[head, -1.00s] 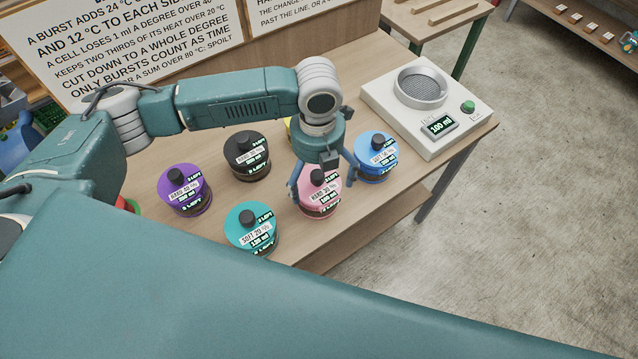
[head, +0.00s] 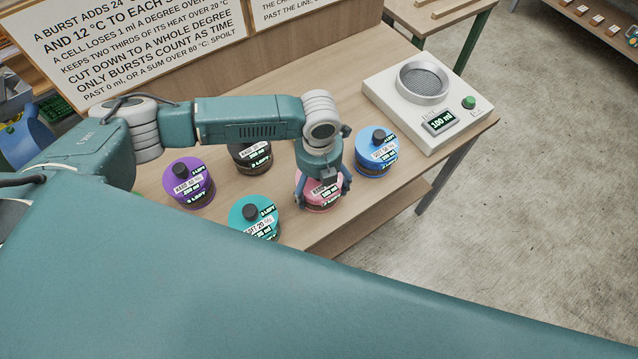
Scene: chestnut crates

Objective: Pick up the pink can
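The pink can (head: 320,204) stands upright on the wooden table near its front edge. My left gripper (head: 323,194) is over it from above, with its fingers spread apart on the left and right sides of the can. The gripper's palm hides the top of the can and part of its label. I cannot tell whether the fingers touch the can. My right gripper is out of view.
A blue can (head: 377,158) stands close on the right, a teal can (head: 248,223) on the left, with black (head: 252,165) and purple (head: 187,190) cans further left. A white measuring device (head: 400,107) reading "100 ml" is at the table's right end.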

